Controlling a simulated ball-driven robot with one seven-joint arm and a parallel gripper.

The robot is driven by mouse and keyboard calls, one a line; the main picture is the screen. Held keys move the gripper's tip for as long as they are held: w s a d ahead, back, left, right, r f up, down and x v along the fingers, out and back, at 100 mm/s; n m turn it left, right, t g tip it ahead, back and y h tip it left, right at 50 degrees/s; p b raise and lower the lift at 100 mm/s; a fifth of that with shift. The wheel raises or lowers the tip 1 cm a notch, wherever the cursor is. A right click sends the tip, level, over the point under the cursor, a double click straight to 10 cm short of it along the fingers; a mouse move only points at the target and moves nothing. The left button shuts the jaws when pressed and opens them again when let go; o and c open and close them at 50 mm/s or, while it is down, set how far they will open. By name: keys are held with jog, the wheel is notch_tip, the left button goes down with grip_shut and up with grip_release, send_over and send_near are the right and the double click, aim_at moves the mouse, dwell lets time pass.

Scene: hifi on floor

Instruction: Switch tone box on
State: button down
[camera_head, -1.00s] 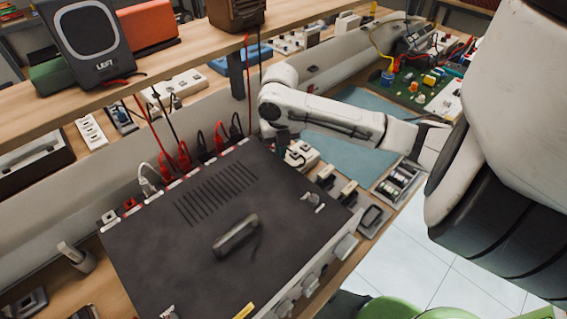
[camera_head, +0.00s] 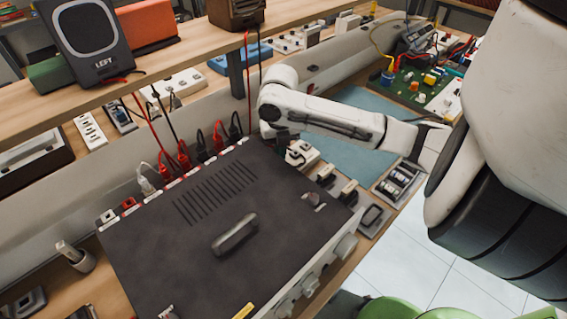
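A large dark grey box (camera_head: 160,245) with a raised handle (camera_head: 235,235) and vent slots fills the lower middle. It may be the tone box; no label on it is readable. Pale knobs (camera_head: 346,245) line its right-hand side, seen edge-on. Red, black and white plugs (camera_head: 184,155) stand along its back edge. My white arm reaches in from the right and bends down at the box's far right corner. My gripper (camera_head: 284,137) is small, dark and partly hidden there, so its fingers cannot be made out. I cannot tell whether it touches anything.
A shelf (camera_head: 130,80) with a speaker (camera_head: 85,42) runs above the box on the left. A white block (camera_head: 302,154) and small modules (camera_head: 345,190) sit right of the box. A blue-green mat (camera_head: 345,150) and green circuit board (camera_head: 415,90) lie behind my arm.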

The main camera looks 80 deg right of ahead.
notch_tip(320, 180, up, 7)
jog(key=p, duration=0.5)
dwell(0.5)
jog(key=shift+f, duration=0.1)
dwell(0.4)
